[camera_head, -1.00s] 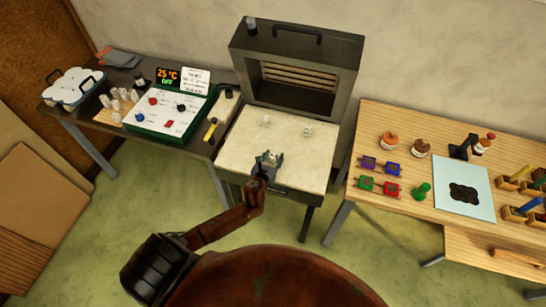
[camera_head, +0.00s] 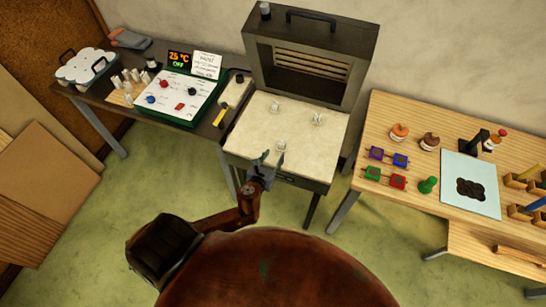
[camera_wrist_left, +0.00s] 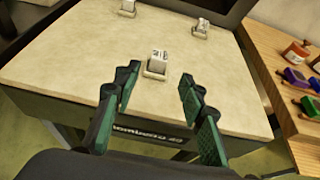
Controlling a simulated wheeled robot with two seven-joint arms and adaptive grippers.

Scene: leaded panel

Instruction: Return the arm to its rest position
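My left gripper (camera_head: 266,164) is open and empty, at the front edge of the pale slab in front of the kiln. In the left wrist view its green-padded fingers (camera_wrist_left: 160,95) stand wide apart with nothing between them. A small white piece (camera_wrist_left: 158,62) stands on the slab just beyond the fingers, apart from them. It also shows in the head view (camera_head: 280,145). Two more small pieces, one at the back left (camera_head: 275,106) and one at the right (camera_head: 318,118), stand on the slab. My right gripper is not in view.
The dark kiln (camera_head: 305,60) stands open behind the pale slab (camera_head: 255,125). A control panel (camera_head: 178,95) sits on the dark table at left. A wooden table (camera_head: 400,205) at right holds colored blocks, jars and a light blue sheet (camera_head: 470,183). Green floor lies between the tables.

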